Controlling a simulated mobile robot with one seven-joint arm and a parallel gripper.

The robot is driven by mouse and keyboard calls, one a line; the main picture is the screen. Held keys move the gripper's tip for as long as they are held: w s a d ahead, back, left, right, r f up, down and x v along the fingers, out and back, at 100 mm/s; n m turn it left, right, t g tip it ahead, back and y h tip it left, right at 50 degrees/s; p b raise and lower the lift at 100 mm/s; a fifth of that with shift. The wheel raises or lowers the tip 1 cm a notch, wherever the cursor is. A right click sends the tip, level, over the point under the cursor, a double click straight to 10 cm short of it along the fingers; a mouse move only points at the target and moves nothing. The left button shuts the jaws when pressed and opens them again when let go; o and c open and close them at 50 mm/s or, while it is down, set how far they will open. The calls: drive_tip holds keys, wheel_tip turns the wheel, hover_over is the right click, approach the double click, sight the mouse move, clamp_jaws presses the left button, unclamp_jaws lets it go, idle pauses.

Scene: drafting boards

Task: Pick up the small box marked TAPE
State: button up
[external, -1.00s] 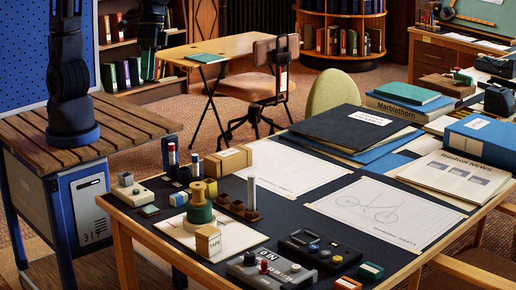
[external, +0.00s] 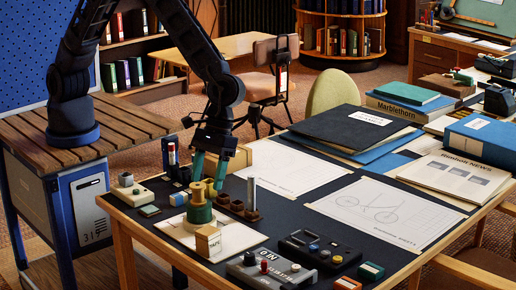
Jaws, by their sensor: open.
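The small box marked TAPE (external: 208,241) is tan with a lighter top. It stands upright near the front left of the drafting table, at the corner of a pale sheet. My gripper (external: 207,172) is open and points down, with teal fingers. It hangs behind the box, above or just behind the green and yellow spools (external: 199,203), apart from the TAPE box. I cannot tell how high the fingertips are. The gripper partly hides a cardboard box behind it.
Brown cups (external: 237,207) stand right of the spools. A grey device with knobs (external: 270,272) and a black control box (external: 318,250) lie right of the TAPE box. Drawing sheets (external: 385,212) cover the table's middle. Books and folders (external: 350,128) fill the back.

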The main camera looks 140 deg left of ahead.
drive_tip(key=n, duration=0.2)
approach(209, 230)
wheel_tip(209, 230, down, 2)
drive_tip(key=x, duration=1.1)
drive_tip(key=shift+d+r, duration=0.2)
drive_tip(key=shift+d, duration=0.15)
drive_tip(key=c, duration=1.1)
